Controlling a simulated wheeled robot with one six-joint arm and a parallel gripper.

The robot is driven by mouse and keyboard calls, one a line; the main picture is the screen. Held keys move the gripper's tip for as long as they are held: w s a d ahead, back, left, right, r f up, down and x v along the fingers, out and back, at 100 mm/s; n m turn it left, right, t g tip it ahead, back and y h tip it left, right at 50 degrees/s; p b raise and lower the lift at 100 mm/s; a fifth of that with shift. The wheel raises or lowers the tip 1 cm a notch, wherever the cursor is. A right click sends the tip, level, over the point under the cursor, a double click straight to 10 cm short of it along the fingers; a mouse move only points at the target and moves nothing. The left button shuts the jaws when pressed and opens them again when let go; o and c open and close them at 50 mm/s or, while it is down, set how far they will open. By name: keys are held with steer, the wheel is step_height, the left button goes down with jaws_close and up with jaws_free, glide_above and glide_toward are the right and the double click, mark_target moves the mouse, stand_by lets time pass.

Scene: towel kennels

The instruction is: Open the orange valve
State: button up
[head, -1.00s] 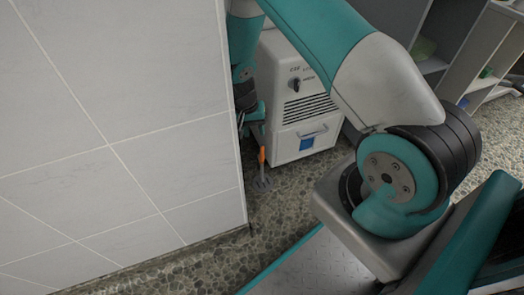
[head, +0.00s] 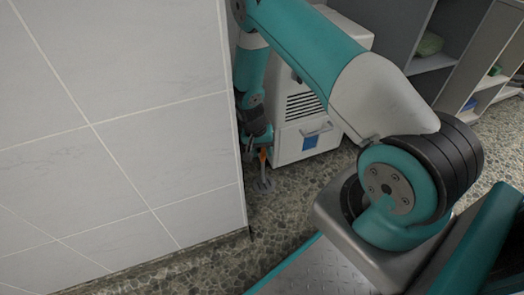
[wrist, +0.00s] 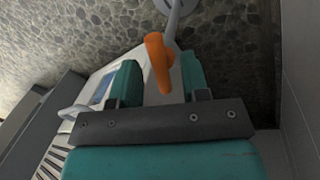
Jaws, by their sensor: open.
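The orange valve handle (wrist: 158,62) shows in the wrist view between the two fingers of my gripper (wrist: 160,82). The fingers are apart, one on each side of it, and I cannot tell whether either touches it. The handle joins a grey pipe (wrist: 174,22) that ends in a round base on the floor. In the head view the orange handle (head: 263,155) is a small patch beside the tiled wall's edge, just below my gripper (head: 258,143). The wall and my arm partly hide the gripper there.
A white cabinet machine (head: 306,134) with vents and a drawer stands close behind the valve. A tiled wall (head: 120,130) is close on the left. Grey shelving (head: 440,75) stands at the back right. Pebbled floor (head: 290,200) is clear in front.

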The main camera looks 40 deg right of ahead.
steer(key=shift+c, duration=0.4)
jaws_close()
steer(key=n+p, duration=0.1)
steer(key=p, duration=0.2)
steer(key=shift+s+r+n, duration=0.1)
steer(key=shift+r+n, duration=0.25)
steer(key=shift+n, duration=0.05)
steer(key=n+p, duration=0.2)
steer(key=shift+f+n+t, duration=0.1)
steer(key=shift+n+t, duration=0.2)
steer(key=shift+f+n+h, duration=0.25)
steer(key=shift+n+h, duration=0.05)
steer(key=shift+n, duration=0.2)
steer(key=shift+o, duration=0.4)
jaws_free()
